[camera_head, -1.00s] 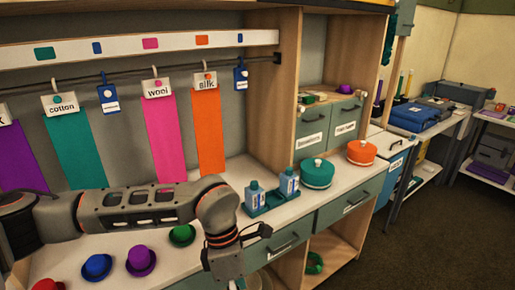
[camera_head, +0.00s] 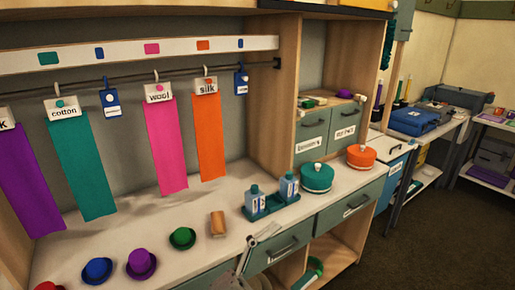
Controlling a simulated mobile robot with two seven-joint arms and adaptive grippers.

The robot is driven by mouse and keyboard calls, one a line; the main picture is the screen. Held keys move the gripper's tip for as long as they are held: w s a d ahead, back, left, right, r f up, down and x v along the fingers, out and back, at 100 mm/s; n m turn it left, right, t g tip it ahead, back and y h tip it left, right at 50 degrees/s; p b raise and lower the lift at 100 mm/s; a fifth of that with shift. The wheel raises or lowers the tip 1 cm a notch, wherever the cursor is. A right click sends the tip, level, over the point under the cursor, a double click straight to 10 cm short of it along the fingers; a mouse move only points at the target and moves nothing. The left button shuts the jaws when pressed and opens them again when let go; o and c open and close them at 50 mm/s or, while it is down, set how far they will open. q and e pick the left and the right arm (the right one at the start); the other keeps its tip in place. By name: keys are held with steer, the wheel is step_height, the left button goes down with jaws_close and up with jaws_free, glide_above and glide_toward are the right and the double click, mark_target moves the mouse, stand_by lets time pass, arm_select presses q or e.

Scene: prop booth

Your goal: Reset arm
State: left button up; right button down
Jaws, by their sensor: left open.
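My left gripper (camera_head: 264,238) shows at the bottom centre, in front of the counter's front edge. Its thin grey fingers are apart, with nothing seen between them. The rest of my left arm is mostly below the picture. My right gripper is not in view. The gripper is just right of a small tan block (camera_head: 218,224) on the counter (camera_head: 190,208) and below a teal tray (camera_head: 272,209) holding two blue bottles (camera_head: 288,187).
Fabric strips hang from a rail, including orange silk (camera_head: 209,135). Teal (camera_head: 317,178) and orange (camera_head: 361,156) round tins stand at the right. Drawers (camera_head: 283,245) lie below the counter.

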arm_select(q)
steer(key=w+a+f+n+t+y, duration=0.1)
steer(key=a+f+n+t+y, duration=0.1)
steer(key=a+f+n+y, duration=0.6)
steer(key=w+a+f+n+t+y, duration=0.15)
steer(key=a+f+n+y, duration=0.4)
steer(key=f, duration=0.55)
steer(key=s+a+f+n+g+y, duration=0.2)
steer(key=s+a+f+n, duration=0.1)
steer(key=s+a+f, duration=0.3)
steer(key=s+a+f+n+g+y, duration=0.1)
steer(key=s+a+f+n+g, duration=0.1)
steer(key=s+a+f, duration=0.5)
step_height(320, 180, down, 4)
steer(key=shift+a+f+n+y, duration=0.1)
steer(key=shift+a+n+y, duration=0.2)
steer(key=shift+n, duration=0.35)
steer(key=shift+d, duration=0.1)
